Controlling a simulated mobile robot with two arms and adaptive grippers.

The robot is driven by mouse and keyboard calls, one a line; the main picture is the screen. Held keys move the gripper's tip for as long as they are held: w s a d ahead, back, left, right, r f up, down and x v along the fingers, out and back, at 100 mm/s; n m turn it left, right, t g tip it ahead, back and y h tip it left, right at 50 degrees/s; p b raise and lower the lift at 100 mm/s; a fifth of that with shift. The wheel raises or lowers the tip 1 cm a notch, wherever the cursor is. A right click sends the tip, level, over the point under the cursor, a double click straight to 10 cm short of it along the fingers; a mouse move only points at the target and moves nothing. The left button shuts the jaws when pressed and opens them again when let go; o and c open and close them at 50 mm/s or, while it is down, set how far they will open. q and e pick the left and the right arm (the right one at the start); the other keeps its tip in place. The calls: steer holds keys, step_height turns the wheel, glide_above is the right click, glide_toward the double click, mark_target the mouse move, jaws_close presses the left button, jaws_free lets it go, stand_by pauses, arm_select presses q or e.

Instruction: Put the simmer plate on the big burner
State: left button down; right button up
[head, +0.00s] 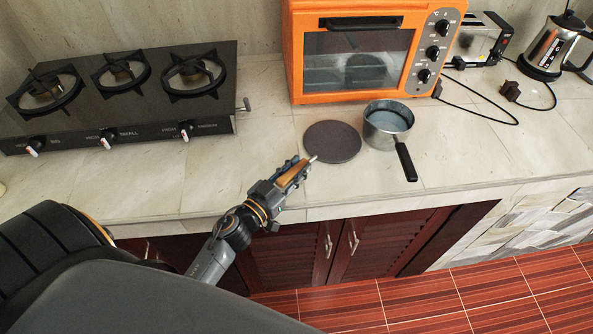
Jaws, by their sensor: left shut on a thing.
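The simmer plate (332,141) is a flat, dark grey disc at the counter's front, below the orange oven. My left gripper (297,172) is at its lower left edge, shut on the plate's short handle, which is mostly hidden between the fingers. The plate looks flat on or just above the counter; I cannot tell which. The black gas hob at the left has a left burner (45,87), a middle burner (121,71) and a right burner (194,73), all bare. The middle one looks smallest. My right gripper is out of view.
A saucepan (388,124) stands just right of the plate, its black handle pointing to the front. The orange oven (350,50) stands behind. A toaster (482,40) and a kettle (555,47) are at the far right. The counter between hob and plate is clear.

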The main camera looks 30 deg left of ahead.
arm_select(q)
steer(key=shift+f, duration=0.1)
steer(key=shift+f, duration=0.2)
steer(key=c, duration=1.1)
jaws_free()
